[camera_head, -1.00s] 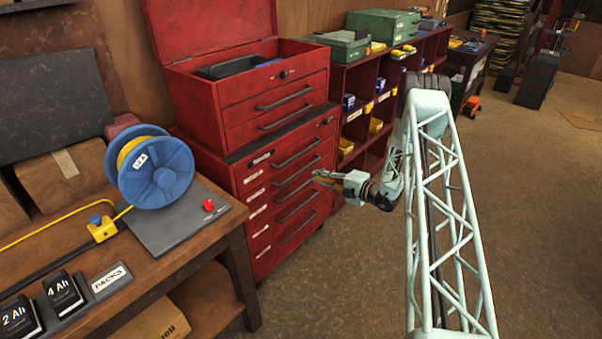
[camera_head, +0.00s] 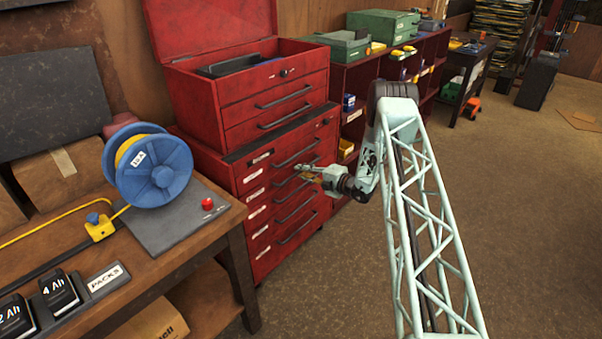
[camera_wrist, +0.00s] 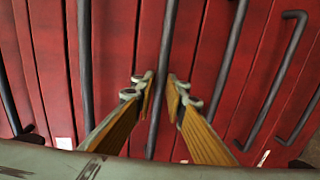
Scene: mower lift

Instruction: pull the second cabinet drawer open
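The red tool cabinet (camera_head: 262,217) stands in the middle left of the head view, with a stack of drawers that look closed. The bar handle (camera_head: 290,184) of its second drawer from the top runs close to my gripper (camera_head: 308,173). In the wrist view, my gripper (camera_wrist: 160,92) has its two tan fingers apart. A dark bar handle (camera_wrist: 158,70) passes between the fingertips, nearer the left one; whether it touches is unclear. It appears to be the second drawer's handle. The neighbouring handles (camera_wrist: 233,45) run on both sides.
A red toolbox (camera_head: 240,90) with a raised lid sits on the cabinet. A wooden bench (camera_head: 225,235) with a blue cable reel (camera_head: 160,172) stands at left. Dark red shelves (camera_head: 365,85) adjoin at right. The floor (camera_head: 520,200) to the right is clear.

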